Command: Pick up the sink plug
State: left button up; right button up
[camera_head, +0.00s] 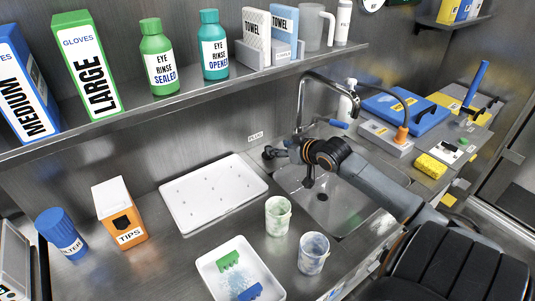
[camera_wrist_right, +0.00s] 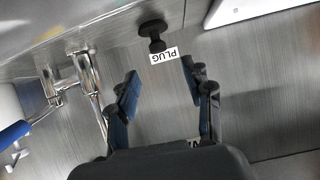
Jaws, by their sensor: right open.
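The sink plug is a black knob (camera_wrist_right: 153,34) beside a white label reading PLUG, at the top middle of the right wrist view. In the head view a dark knob that looks like the plug (camera_head: 268,153) sits by the back wall, below a small white label (camera_head: 255,136). My right gripper (camera_wrist_right: 161,80) is open, with its blue-padded fingers apart and nothing between them. The plug lies beyond the fingertips, roughly in line with the gap. In the head view my right gripper (camera_head: 284,149) is close to the right of the plug. My left gripper is not in view.
The sink (camera_head: 325,207) lies under my right arm, with the tall faucet (camera_head: 302,100) just behind. A white perforated tray (camera_head: 212,192) lies to the left. Two cups (camera_head: 278,216) stand in front. A shelf (camera_head: 190,98) runs above along the wall.

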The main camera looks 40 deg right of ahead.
jog(key=x, duration=0.2)
jog(key=shift+w+f, duration=0.15)
jog(key=shift+w, duration=0.1)
jog(key=shift+w+f, duration=0.2)
jog(key=shift+w, duration=0.1)
jog(key=x, duration=0.5)
jog(key=shift+s+d+f, duration=0.1)
jog(key=shift+s+f, duration=0.05)
jog(key=shift+f, duration=0.05)
jog(key=shift+c, duration=0.7)
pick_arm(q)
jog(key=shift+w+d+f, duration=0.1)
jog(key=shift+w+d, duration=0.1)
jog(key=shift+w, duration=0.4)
pick_arm(e)
grip_shut()
